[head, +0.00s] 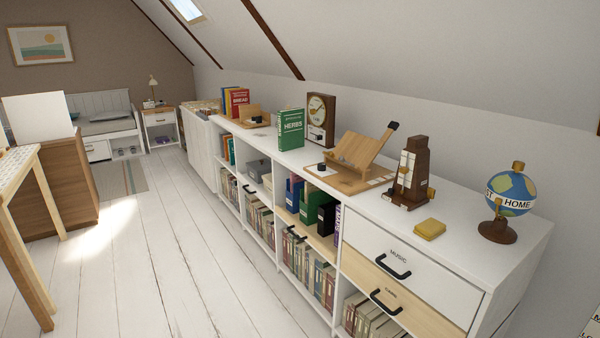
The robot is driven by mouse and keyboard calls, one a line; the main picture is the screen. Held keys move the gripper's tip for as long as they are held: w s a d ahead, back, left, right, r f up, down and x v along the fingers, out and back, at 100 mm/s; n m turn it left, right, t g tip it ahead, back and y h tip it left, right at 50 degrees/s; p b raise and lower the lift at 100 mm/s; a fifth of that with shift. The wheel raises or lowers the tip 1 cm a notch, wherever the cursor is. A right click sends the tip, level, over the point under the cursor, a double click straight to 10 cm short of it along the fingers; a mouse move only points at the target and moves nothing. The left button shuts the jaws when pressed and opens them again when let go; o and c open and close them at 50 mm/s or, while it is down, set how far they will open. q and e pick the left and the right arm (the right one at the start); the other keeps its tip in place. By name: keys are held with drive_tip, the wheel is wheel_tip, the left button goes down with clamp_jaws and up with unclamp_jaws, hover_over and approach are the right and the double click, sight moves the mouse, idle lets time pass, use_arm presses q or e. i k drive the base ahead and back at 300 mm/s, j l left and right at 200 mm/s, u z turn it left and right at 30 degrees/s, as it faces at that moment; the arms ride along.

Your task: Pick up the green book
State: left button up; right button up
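The green book (290,130), with "HERBS" on its cover, stands upright on the white top of the long low cabinet (262,143). It is near the middle of the cabinet's length, in front of the brown boxed clock-like dial (320,120) and left of the wooden stand. Its cover faces toward the left front and is in full view. Neither of my grippers shows in the head view.
On the cabinet top are a wooden stand (354,160), a dark brown metronome-like object (412,175), a yellow block (429,229), a globe (511,193) and a red book (239,101). A wooden table (22,165) stands at left. The white plank floor (170,250) is clear.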

sight(291, 132)
drive_tip(key=i+j, duration=0.45)
drive_tip(key=i, duration=0.15)
drive_tip(key=i+j+u, duration=0.15)
drive_tip(key=i+j, duration=0.25)
drive_tip(key=i, duration=0.15)
drive_tip(key=i+u, duration=0.25)
drive_tip(key=i, duration=1.75)
